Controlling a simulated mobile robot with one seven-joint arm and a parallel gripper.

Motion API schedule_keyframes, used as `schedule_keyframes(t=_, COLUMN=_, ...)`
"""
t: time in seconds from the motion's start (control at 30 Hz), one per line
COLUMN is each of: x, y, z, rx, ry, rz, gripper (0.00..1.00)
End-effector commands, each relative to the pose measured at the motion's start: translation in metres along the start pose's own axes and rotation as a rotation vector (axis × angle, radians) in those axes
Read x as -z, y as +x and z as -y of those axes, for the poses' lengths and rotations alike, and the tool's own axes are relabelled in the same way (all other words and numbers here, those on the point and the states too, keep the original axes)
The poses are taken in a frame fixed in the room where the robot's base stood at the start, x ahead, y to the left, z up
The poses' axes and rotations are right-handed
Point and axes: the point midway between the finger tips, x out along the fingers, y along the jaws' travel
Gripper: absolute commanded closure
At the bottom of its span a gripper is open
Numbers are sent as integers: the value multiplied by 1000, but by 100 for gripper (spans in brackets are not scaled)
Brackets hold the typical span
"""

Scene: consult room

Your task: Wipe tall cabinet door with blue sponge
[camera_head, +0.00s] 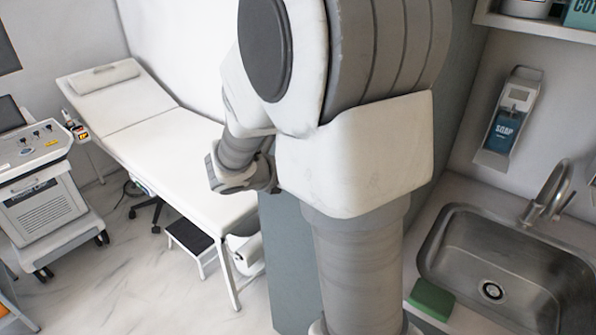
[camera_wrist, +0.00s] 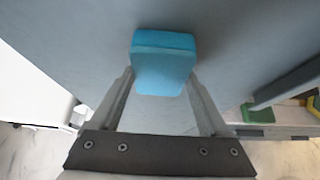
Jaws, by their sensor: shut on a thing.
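The blue sponge (camera_wrist: 165,62) is in the middle of the wrist view, held between the two fingers of my gripper (camera_wrist: 162,80). The gripper is shut on it. The sponge's far end is at or very near the flat grey-blue door of the tall cabinet (camera_wrist: 80,35), which fills the upper part of that view. I cannot tell whether they touch. In the head view the grey-green cabinet (camera_head: 288,265) shows behind my arm. My arm covers much of it, and the sponge and fingertips are hidden there.
A steel sink (camera_head: 500,265) with a tap (camera_head: 548,195) is on the right, with a green sponge (camera_head: 431,298) on the counter beside it. A soap dispenser (camera_head: 508,118) hangs above. A white examination bed (camera_head: 165,140) and a medical cart (camera_head: 40,190) stand at left.

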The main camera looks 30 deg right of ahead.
Motion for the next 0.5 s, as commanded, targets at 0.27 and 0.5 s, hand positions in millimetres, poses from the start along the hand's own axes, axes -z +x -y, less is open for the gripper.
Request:
schedule_keyframes(t=0.27, x=0, y=1, z=20, rx=0, ry=2, rz=0, gripper=65)
schedule_keyframes(t=0.5, x=0, y=2, z=36, rx=0, ry=1, rz=0, gripper=65)
